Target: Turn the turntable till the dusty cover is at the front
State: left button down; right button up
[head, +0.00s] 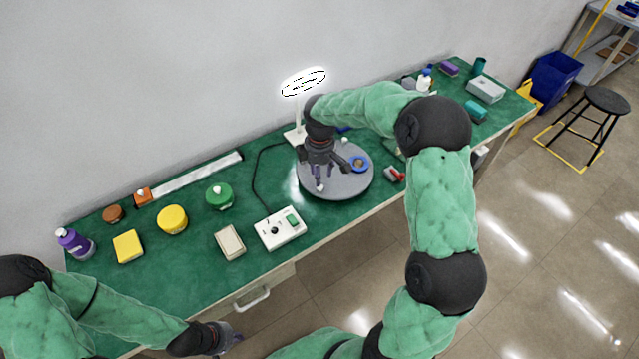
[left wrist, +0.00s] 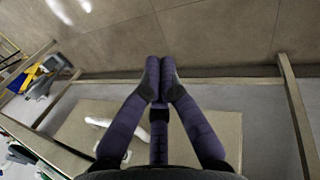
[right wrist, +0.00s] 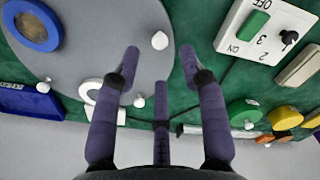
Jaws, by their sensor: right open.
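The grey round turntable (head: 345,187) stands on the green bench, right of the middle. A blue ring-shaped piece with a brown, dirty-looking centre (head: 359,163) lies on its right part; it also shows in the right wrist view (right wrist: 38,25). I cannot tell for certain that it is the dusty cover. Small white pegs (right wrist: 160,40) stand up near the turntable's rim. My right gripper (head: 322,185) is open and empty over the turntable's left part, its fingers pointing down near a peg. My left gripper (left wrist: 159,78) is shut and empty, low before the bench's front edge.
A white control box (head: 280,229) with a green switch and black knob stands left of the turntable. A beige block (head: 229,242), green canister (head: 218,196) and yellow round piece (head: 172,219) lie further left. A white lamp stand (head: 296,134) is behind the turntable.

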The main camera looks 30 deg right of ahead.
jog(key=shift+f+b, duration=0.5)
jog(key=shift+f, duration=1.9)
grip_shut()
